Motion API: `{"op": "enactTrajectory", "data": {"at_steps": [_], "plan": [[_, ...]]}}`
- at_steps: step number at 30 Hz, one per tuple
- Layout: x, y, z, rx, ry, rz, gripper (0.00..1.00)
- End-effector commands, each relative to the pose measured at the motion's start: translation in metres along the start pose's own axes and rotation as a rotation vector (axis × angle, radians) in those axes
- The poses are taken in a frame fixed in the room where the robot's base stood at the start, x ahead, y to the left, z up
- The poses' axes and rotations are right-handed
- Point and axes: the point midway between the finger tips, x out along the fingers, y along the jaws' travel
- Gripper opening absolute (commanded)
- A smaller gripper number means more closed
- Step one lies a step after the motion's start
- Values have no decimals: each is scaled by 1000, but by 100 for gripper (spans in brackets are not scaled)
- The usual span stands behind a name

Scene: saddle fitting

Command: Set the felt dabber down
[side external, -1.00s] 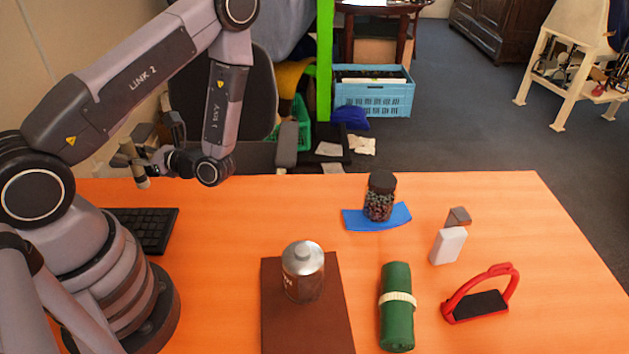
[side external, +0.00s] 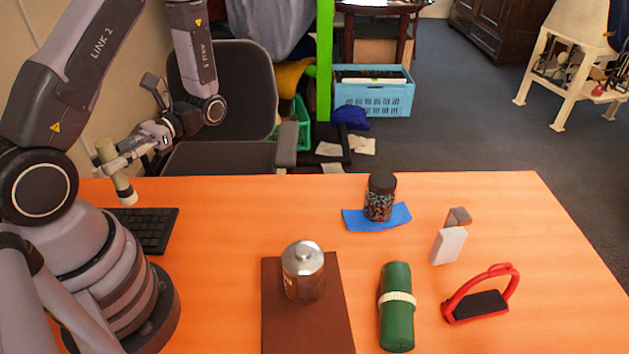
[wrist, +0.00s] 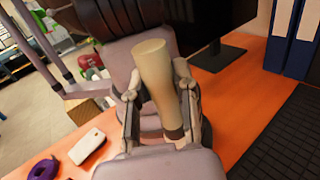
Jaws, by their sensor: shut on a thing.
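The felt dabber, a beige rod with a dark band and a pale tip at its lower end (side external: 107,154), is held in the air in the side view. It is slightly tilted, tip downward, near the far left of the orange table. My gripper (side external: 116,165) is shut on its middle. In the wrist view the dabber (wrist: 155,70) stands between the two fingers of my gripper (wrist: 160,95), its wide beige end toward the camera. Its felt tip is hidden there.
A black keyboard (side external: 150,231) lies close by on the table (side external: 220,225). A metal-lidded tin (side external: 303,272) stands on a brown board (side external: 305,335). A bead jar (side external: 379,200) on blue cloth, a green roll (side external: 397,330) and a red stirrup (side external: 512,285) are farther right. Binders (wrist: 290,40) show in the wrist view.

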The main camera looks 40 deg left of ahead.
Motion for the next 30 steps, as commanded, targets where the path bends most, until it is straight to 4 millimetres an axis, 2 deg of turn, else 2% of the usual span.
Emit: {"op": "enactTrajectory", "data": {"at_steps": [1, 5, 9, 12, 15, 18, 21, 26, 30], "plan": [[0, 14, -2, 0, -6, 151, 0], [-11, 54, -10, 0, -15, 533, 0], [-47, 82, -22, -1, -20, 936, 0], [-80, 89, -32, -3, -24, 1198, 0], [-109, 87, -43, -2, -26, 1415, 0], [-132, 80, -51, -2, -27, 1575, 0], [-146, 73, -57, -3, -27, 1676, 0], [-168, 71, -67, -1, -25, 1728, 0], [-201, 76, -82, 1, -22, 1725, 0]]}}
